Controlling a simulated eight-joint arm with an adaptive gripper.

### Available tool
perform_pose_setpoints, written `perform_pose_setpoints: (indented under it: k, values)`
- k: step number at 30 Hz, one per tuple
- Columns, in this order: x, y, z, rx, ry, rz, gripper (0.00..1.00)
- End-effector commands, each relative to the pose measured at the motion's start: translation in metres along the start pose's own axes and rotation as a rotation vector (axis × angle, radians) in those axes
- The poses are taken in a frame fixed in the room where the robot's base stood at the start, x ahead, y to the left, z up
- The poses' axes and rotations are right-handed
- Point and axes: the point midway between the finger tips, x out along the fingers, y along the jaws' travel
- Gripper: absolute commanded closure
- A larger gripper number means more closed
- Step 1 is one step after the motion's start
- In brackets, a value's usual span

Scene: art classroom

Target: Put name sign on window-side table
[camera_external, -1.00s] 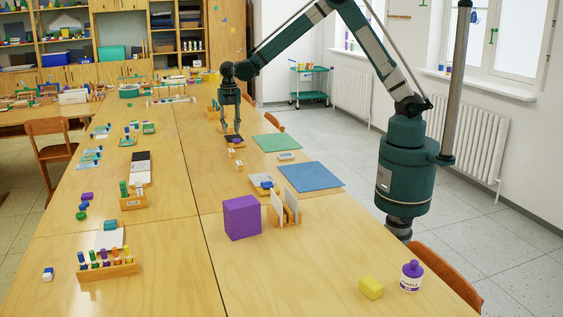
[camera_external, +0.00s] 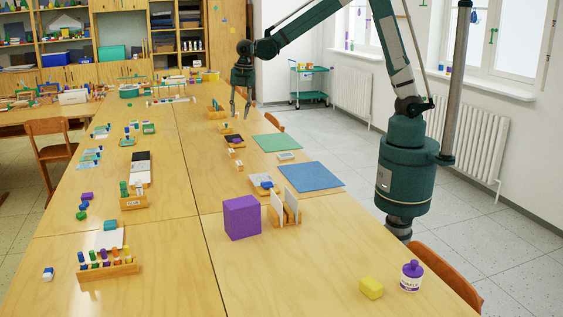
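The window-side table (camera_external: 330,240) is the long wooden table on the right, nearer the windows. My gripper (camera_external: 240,116) is above the far part of this table, fingers pointing down and spread apart, with nothing seen between them. A dark tray or card (camera_external: 235,140) lies on the table just below and nearer than the gripper. A small pale card (camera_external: 286,156) lies flat by the green mat, and small wood-and-white pieces (camera_external: 231,152) stand near the dark tray. I cannot tell which of these, if any, is the name sign; no lettering is readable.
A green mat (camera_external: 277,143), a blue mat (camera_external: 310,176), a purple box (camera_external: 242,217), a wooden card holder (camera_external: 290,215), a yellow block (camera_external: 371,287) and a purple-capped bottle (camera_external: 411,276) are on the window-side table. Its near middle is clear. The left table (camera_external: 165,235) holds several block sets.

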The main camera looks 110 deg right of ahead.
Motion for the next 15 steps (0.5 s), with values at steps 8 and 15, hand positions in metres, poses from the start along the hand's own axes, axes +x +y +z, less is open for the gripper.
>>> perform_pose_setpoints:
  k: [8, 15]
  values:
    - [-0.048, -0.036, -0.043, 0.145, 0.007, 0.058, 0.71]
    - [-0.083, -0.069, -0.075, 0.27, 0.024, 0.107, 0.71]
